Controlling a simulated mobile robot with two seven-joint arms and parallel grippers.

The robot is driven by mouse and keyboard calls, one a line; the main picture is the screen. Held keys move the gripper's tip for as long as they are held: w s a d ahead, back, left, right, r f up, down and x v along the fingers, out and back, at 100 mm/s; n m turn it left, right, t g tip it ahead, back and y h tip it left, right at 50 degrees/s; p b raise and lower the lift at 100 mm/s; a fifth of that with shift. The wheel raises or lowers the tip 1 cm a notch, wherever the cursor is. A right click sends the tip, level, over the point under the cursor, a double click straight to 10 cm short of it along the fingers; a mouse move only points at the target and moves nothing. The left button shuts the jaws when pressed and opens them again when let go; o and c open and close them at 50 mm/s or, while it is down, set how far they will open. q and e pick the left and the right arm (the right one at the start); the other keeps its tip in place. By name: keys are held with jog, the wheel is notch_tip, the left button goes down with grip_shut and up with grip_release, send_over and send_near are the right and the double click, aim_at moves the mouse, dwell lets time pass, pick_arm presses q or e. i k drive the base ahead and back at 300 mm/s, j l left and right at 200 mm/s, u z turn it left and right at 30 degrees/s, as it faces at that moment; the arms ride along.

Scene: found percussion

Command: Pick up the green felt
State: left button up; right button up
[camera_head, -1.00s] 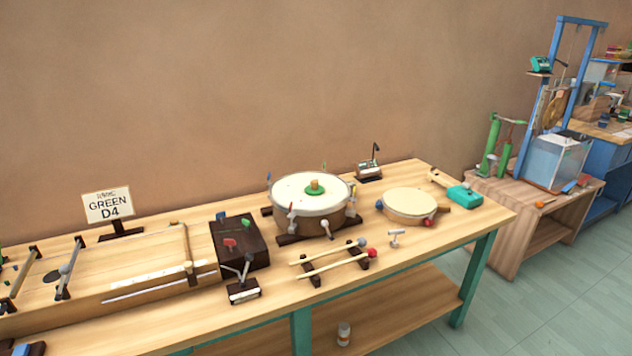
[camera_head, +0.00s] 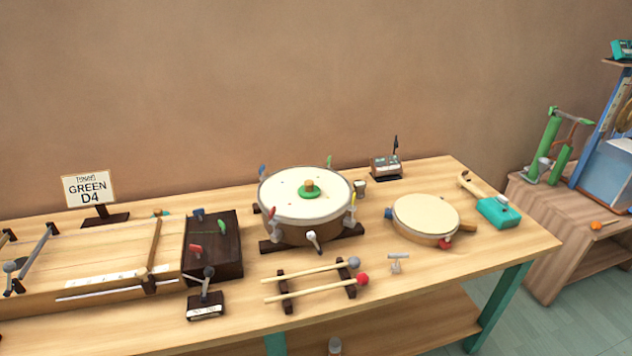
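A round green felt (camera_head: 308,191) with a tan knob on top lies near the middle of the white drumhead (camera_head: 283,199). The drum stands on dark wooden supports at the middle of the workbench. Nothing covers the felt from above. Neither of my grippers shows in the head view.
On the workbench (camera_head: 390,310), coloured tuning pegs ring the drum. Two mallets (camera_head: 318,291) rest on a rack in front of it, and a small frame drum (camera_head: 425,216) lies to its right. A dark box (camera_head: 213,245) and a long stringed board (camera_head: 85,262) are at left.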

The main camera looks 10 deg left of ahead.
aim_at(309, 191)
jog(key=i+l+u, duration=0.1)
jog(key=i+l, duration=0.15)
jog(key=i+l+u, duration=0.1)
jog(key=i+l, duration=0.15)
jog(key=l, duration=0.2)
jog(key=i+l, duration=0.25)
jog(key=i+l+u, duration=0.15)
jog(key=l, duration=0.35)
jog(key=i, duration=0.1)
